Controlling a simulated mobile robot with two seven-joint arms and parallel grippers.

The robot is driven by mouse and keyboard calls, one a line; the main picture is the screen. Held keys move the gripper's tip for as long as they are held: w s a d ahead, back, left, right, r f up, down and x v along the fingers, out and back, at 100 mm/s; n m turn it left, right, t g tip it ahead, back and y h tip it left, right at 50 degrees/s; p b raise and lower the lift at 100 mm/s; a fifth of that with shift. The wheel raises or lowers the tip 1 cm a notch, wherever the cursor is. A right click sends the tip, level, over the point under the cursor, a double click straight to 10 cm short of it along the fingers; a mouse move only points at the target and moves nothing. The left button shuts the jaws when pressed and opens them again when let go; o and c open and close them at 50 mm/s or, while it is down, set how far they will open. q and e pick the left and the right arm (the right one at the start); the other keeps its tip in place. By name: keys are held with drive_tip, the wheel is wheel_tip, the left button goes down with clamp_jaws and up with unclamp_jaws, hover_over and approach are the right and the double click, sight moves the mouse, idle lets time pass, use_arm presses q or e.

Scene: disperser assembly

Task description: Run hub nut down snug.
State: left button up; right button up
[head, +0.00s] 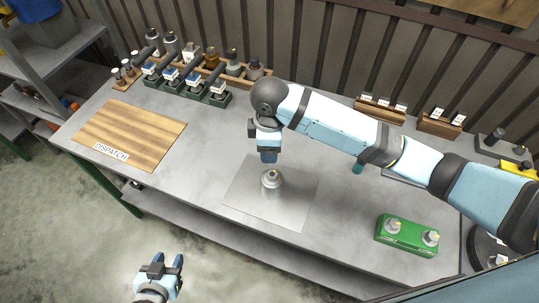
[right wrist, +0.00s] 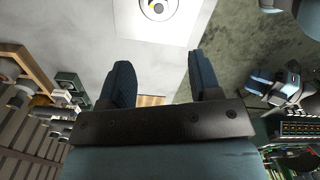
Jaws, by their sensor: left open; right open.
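A round grey hub unit with a small yellowish tip (head: 271,181) stands upright on the thin grey plate (head: 245,200) in the middle of the bench. It also shows at the top edge of the right wrist view (right wrist: 158,9). The hub nut is too small to tell apart from the unit. My right gripper (head: 268,157) points down just behind the unit in the head view; its fingers (right wrist: 160,80) are spread with nothing between them. My left gripper (head: 164,266) is open and empty, in front of the bench over the floor.
A green block (head: 405,240) with two similar grey units sits at the front right. A wooden DISPATCH board (head: 130,132) lies at the left. Dark green fixtures (head: 187,88) and wooden racks (head: 260,78) line the back. Bench around the plate is clear.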

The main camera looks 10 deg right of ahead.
drive_tip(key=shift+r, duration=0.35)
